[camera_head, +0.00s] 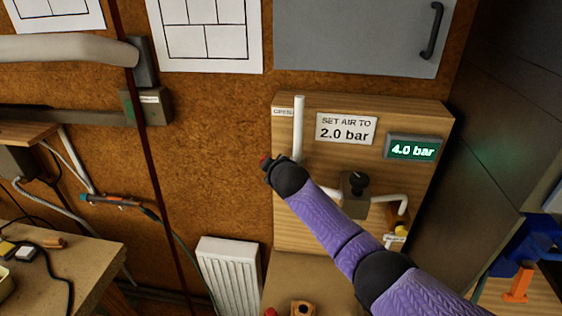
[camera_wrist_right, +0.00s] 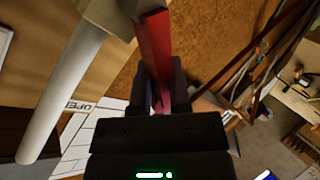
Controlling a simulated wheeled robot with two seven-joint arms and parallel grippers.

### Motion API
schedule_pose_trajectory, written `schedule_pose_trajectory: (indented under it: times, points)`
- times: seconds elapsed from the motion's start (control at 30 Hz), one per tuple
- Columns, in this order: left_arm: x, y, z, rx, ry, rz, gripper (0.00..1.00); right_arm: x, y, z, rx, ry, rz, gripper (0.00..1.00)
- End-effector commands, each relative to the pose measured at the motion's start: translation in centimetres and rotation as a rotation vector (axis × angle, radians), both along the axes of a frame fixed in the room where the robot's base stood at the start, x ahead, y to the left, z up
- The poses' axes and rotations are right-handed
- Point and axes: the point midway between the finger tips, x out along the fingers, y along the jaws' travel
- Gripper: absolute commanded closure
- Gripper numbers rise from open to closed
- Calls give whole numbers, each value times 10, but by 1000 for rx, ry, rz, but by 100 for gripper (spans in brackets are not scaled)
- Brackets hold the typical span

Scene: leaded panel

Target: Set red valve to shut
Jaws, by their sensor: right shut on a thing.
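The red valve's lever (camera_wrist_right: 154,48) shows in the right wrist view, running from a pale valve body (camera_wrist_right: 99,12) down between my fingers. My right gripper (camera_wrist_right: 164,95) is shut on it. In the head view my purple right arm reaches in from the lower right, and the gripper (camera_head: 268,166) is beside the white upright pipe (camera_head: 299,125). A small label reading OPEN (camera_head: 284,112) sits left of the pipe. My left gripper is not in view.
A radiator (camera_head: 229,272) stands below left. A workbench (camera_head: 85,262) is at lower left.

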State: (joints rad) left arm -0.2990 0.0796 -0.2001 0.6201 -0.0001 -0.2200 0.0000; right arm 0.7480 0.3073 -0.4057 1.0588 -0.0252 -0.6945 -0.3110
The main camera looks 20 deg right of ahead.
Motion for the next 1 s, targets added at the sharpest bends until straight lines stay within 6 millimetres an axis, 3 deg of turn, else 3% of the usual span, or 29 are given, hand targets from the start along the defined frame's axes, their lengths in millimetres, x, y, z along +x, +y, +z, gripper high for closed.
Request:
schedule_pose_trajectory:
  times: [0.5,1.0]
  points:
    - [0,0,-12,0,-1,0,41,4,9,-26,-349,218,1,100]
    - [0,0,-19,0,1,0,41,4,9,-33,-473,294,1,100]
